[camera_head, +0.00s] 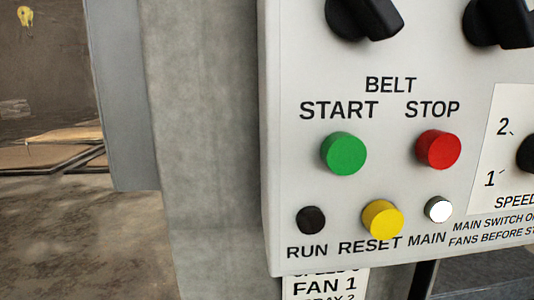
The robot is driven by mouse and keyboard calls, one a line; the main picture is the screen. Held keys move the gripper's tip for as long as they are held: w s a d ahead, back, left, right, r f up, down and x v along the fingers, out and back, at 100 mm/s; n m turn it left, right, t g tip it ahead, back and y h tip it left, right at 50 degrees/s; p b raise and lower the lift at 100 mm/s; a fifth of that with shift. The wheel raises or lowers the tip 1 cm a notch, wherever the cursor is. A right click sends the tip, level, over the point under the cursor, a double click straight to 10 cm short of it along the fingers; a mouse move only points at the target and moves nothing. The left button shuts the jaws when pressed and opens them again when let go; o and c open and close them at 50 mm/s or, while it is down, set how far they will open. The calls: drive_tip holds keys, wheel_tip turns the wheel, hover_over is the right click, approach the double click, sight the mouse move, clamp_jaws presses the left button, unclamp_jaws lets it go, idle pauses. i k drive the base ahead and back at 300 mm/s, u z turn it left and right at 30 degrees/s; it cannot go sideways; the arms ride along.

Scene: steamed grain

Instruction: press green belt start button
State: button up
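The green belt start button (344,154) sticks out from the light grey control panel (283,190), under the words BELT and START. Its round face is fully visible. The red stop button (438,149) is to its right, under the word STOP. My gripper is not in the head camera view, and nothing touches the green button.
Below are a dark RUN lamp (311,220), a yellow RESET button (382,218) and a bright white MAIN lamp (438,209). Black knobs (365,18) are above. A grey concrete pillar (203,150) stands behind the panel's left edge. Open floor (75,235) lies left.

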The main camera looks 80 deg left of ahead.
sight(345, 155)
drive_tip(key=u, duration=0.45)
drive_tip(key=k, duration=1.5)
drive_tip(key=u, duration=0.2)
